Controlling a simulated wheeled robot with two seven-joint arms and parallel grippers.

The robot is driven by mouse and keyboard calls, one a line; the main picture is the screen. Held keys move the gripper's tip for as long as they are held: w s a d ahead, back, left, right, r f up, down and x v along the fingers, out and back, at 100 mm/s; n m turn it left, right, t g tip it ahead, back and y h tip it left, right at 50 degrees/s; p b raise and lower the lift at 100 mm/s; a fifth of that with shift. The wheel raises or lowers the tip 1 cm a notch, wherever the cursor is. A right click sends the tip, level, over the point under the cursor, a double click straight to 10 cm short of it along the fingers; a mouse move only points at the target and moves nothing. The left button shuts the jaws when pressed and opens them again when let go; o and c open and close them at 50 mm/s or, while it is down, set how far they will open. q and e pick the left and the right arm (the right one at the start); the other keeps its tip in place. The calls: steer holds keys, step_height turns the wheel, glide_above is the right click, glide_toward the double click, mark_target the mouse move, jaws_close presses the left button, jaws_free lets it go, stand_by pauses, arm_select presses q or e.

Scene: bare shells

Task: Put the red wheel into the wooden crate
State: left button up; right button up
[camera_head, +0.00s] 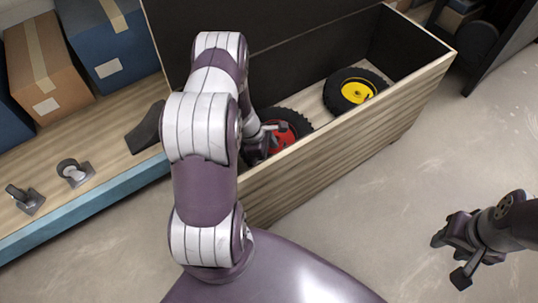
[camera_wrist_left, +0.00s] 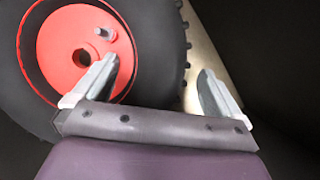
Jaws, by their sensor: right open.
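The red wheel (camera_head: 286,139), a black tyre with a red hub, is inside the wooden crate (camera_head: 345,139), in its near left part. My left arm reaches down into the crate, and my left gripper (camera_head: 270,139) is at the wheel, partly hiding it. In the left wrist view my left gripper (camera_wrist_left: 158,90) has its fingers spread apart. One finger overlaps the red hub of the wheel (camera_wrist_left: 70,45); the other is beyond the tyre's edge, with a visible gap. My right gripper (camera_head: 450,259) is open and empty over the floor at the right.
A wheel with a yellow hub (camera_head: 357,91) lies in the crate's far right part. A shelf (camera_head: 95,185) at the left holds cardboard and blue boxes and small casters (camera_head: 74,172). Dark equipment (camera_head: 478,40) stands at the upper right. The floor right of the crate is clear.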

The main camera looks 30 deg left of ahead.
arm_select(q)
steer(key=p+v, duration=0.7)
steer(key=v, duration=0.4)
steer(key=s+d+r+m+y, duration=0.1)
steer(key=d+r+m, duration=0.3)
steer(key=r+m, duration=0.1)
steer(key=s+d+r+m+y, duration=0.1)
steer(key=d+r+m, duration=0.3)
steer(key=r+m, duration=0.2)
steer(key=s+d+r+m+g+y, duration=0.1)
steer(key=s+d+r+m, duration=0.1)
steer(key=d+r+m, duration=0.3)
step_height(320, 180, up, 2)
steer(key=shift+r+m, duration=0.15)
steer(key=shift+m, duration=0.45)
steer(key=s+r+m, duration=0.1)
steer(key=m, duration=0.1)
steer(key=s+d+r+m, duration=0.1)
steer(key=s+d+m+y, duration=0.1)
steer(key=s+m, duration=0.1)
steer(key=shift+d+r+m+t, duration=0.1)
steer(key=shift+r+m+t, duration=0.2)
steer(key=shift+r, duration=0.1)
